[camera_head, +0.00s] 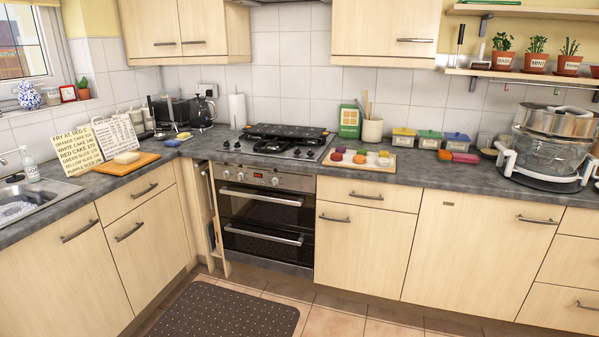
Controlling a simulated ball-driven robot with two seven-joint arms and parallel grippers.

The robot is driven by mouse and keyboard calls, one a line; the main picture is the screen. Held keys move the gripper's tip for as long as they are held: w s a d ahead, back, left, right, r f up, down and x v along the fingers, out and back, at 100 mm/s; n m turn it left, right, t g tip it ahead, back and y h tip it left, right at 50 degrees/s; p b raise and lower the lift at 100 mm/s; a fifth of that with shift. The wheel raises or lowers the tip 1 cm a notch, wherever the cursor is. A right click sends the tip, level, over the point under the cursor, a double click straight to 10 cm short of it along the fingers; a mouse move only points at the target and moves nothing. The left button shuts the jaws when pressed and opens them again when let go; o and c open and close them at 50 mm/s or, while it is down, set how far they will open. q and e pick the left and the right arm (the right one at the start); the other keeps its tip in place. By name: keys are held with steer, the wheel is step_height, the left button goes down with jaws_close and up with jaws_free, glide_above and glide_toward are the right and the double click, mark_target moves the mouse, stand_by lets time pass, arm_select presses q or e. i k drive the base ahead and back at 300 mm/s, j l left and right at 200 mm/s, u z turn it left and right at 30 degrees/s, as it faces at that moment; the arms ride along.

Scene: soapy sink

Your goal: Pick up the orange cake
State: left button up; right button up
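A pale tray (345,165) lies on the counter to the right of the hob. Several small round coloured cakes sit on it. One looks orange (360,152), near the tray's middle, but it is small and its colour is hard to be sure of. Neither of my grippers shows in the head view.
A black hob (275,142) stands above the oven (266,217). Lidded tubs (429,141) and a steamer (550,150) are right of the tray. A dark mat (228,312) lies on the floor.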

mark_target(358, 159)
steer(key=i, duration=0.7)
steer(key=i+z, duration=0.15)
steer(key=i, duration=0.55)
steer(key=i+j, duration=0.2)
steer(key=i, duration=0.5)
steer(key=i+j+z, duration=0.1)
steer(key=i, duration=0.55)
